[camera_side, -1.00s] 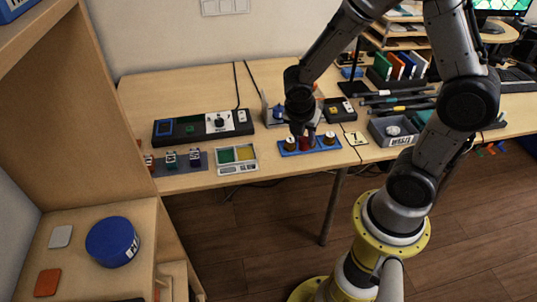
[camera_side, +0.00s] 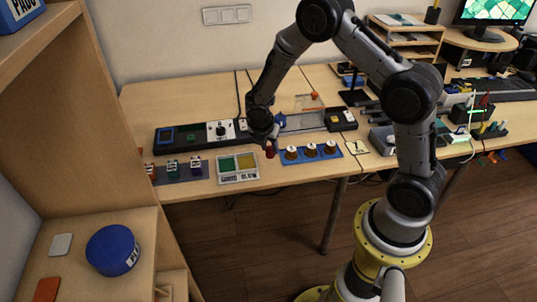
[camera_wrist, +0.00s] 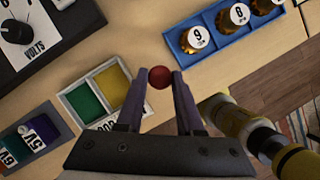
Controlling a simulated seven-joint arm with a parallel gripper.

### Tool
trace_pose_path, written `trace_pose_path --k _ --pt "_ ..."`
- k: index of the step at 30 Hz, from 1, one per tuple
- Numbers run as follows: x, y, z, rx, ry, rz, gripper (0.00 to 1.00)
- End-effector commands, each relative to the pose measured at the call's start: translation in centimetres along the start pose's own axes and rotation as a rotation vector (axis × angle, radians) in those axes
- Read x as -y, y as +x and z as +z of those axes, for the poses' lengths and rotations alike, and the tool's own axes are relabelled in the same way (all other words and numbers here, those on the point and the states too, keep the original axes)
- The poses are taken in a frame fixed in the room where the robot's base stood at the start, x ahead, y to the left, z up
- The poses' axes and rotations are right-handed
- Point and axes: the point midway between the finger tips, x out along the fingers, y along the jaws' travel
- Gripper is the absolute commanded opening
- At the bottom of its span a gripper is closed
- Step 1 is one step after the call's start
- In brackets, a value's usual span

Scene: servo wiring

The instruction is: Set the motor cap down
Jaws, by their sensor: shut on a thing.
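The motor cap, seen as a small red piece with a round end (camera_wrist: 160,77), is held between the tips of my gripper (camera_wrist: 160,82). In the side view the red cap (camera_side: 270,152) hangs below my gripper (camera_side: 267,143), between the two-part tray and the blue rack. The gap between cap and table is hard to judge. The two-part tray (camera_side: 220,181) has a green and a yellow compartment, both without loose parts. The blue rack (camera_side: 334,156) holds three brown-gold pieces with white numbered tops. My fingers hide the cap's sides in the wrist view.
A black panel with a dial (camera_side: 180,135) lies behind the two-part tray. A dark mat with several small labelled blocks (camera_side: 172,168) is at the left. Bare table (camera_wrist: 150,35) lies between the panel and the blue rack.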

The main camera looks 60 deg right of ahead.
Motion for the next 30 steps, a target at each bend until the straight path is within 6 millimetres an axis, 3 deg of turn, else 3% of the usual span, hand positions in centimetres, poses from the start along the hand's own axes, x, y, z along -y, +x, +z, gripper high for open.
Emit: trace_pose_path --k 10,21,22,27,30 --pt "-0.4 3.5 -1.2 0.0 -0.002 -0.002 0.0" --pt "-0.5 3.8 -1.3 0.0 -0.001 0.0 0.0" --pt "-0.5 3.8 -1.3 0.0 0.0 0.001 0.38" --pt "-0.5 3.7 -1.3 0.0 0.0 0.001 0.66" --pt "-0.5 3.7 -1.3 0.0 0.0 0.001 0.66"
